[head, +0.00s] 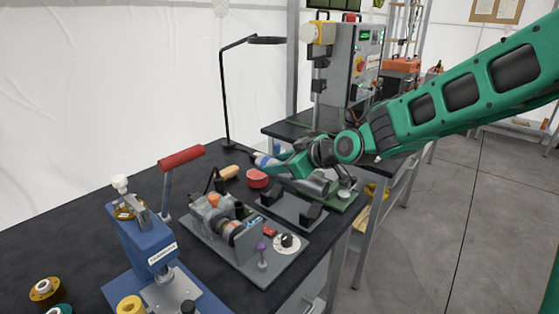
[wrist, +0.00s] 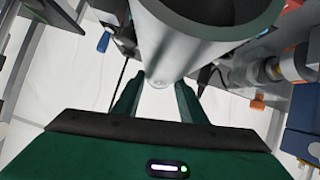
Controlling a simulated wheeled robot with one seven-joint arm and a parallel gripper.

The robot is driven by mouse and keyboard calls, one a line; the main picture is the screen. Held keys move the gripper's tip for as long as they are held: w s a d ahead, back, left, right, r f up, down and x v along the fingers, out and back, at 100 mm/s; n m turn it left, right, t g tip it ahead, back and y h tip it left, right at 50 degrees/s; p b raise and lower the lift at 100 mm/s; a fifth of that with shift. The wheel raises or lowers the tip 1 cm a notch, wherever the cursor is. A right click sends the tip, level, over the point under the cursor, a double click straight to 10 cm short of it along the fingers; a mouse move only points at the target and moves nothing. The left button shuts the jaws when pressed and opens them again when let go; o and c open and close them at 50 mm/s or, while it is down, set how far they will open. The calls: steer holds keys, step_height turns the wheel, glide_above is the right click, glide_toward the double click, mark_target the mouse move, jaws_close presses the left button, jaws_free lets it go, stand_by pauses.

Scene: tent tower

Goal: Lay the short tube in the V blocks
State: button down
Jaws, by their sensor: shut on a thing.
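The short tube (head: 314,184) is a grey metal cylinder, held in the air near the far right side of the bench. In the wrist view the tube (wrist: 200,35) is large, with its open round end toward the camera. My gripper (head: 294,168) is shut on it; its two green fingers (wrist: 160,90) reach to either side of the tube. The V blocks (head: 290,207) are two dark notched blocks on a grey base, just in front of and below the tube in the head view. Their notches look empty. The tube appears apart from them, though the exact gap is hard to tell.
A grey plate with a motor-like assembly (head: 232,228) stands close in front of the V blocks. A blue press with a red handle (head: 181,157) is at the left. A green board (head: 343,199) lies behind the blocks, and a red round tin (head: 257,179) is to the left.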

mark_target(312, 183)
steer(key=shift+f, duration=3.35)
steer(key=shift+f, duration=0.25)
steer(key=c, duration=1)
jaws_free()
steer(key=shift+d, duration=0.15)
steer(key=shift+d, duration=0.15)
steer(key=shift+s+d+r, duration=0.1)
steer(key=shift+d+r, duration=0.15)
steer(key=v, duration=0.8)
steer(key=shift+s+r, duration=0.15)
steer(key=shift+s, duration=0.2)
steer(key=shift+s+d+r, duration=0.25)
steer(key=shift+s+d, duration=0.05)
steer(key=shift+s, duration=0.2)
